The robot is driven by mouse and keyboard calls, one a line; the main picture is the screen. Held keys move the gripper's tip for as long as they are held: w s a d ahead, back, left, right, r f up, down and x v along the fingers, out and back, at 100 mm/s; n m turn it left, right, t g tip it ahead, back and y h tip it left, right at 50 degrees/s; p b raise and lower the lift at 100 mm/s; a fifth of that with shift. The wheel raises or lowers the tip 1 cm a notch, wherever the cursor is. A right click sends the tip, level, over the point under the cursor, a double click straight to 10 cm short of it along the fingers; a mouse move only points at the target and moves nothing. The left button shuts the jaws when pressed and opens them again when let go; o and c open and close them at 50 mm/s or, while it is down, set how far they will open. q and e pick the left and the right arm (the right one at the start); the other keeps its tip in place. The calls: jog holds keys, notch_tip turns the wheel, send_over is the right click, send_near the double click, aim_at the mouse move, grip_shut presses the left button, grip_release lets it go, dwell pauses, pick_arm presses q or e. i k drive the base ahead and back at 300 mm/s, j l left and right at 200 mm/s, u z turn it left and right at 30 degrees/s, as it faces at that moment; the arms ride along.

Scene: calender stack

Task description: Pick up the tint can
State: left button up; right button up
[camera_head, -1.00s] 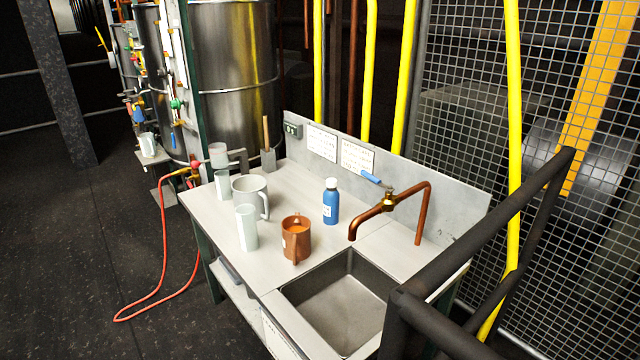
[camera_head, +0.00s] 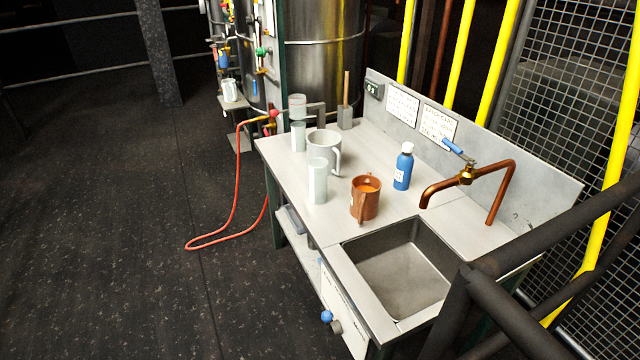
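A copper-coloured can (camera_head: 365,199) with a handle and orange contents stands upright on the light bench (camera_head: 283,167), just behind the sink; it looks like the tint can. A blue bottle (camera_head: 403,168) with a white cap stands to its right. A pale cylindrical cup (camera_head: 317,182) stands to its left, with a grey handled jug (camera_head: 324,147) behind that cup. Nothing hides the copper can, and nothing touches it. Neither of my grippers is in view.
A sink (camera_head: 400,270) fills the bench's near end, with a copper tap (camera_head: 467,175) beside it. Dark rails (camera_head: 540,250) cross the lower right. A red hose (camera_head: 235,190) loops to the floor left of the bench. The floor (camera_head: 110,230) at left is clear.

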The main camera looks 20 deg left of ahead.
aim_at(365, 198)
jog(key=j+z, duration=0.1)
jog(key=z, duration=0.35)
jog(key=j+z, duration=0.15)
jog(key=z, duration=0.35)
jog(key=j+z, duration=0.2)
jog(key=j, duration=0.2)
jog(key=k+j+z, duration=0.15)
jog(key=j, duration=0.25)
jog(key=k+j+z, duration=0.2)
jog(key=j, duration=0.25)
jog(key=j+z, duration=0.15)
jog(key=j, duration=0.25)
jog(key=k+j+z, duration=0.2)
jog(key=j, duration=0.15)
jog(key=k+j+z, duration=0.15)
jog(key=k+j, duration=0.05)
jog(key=j, duration=0.15)
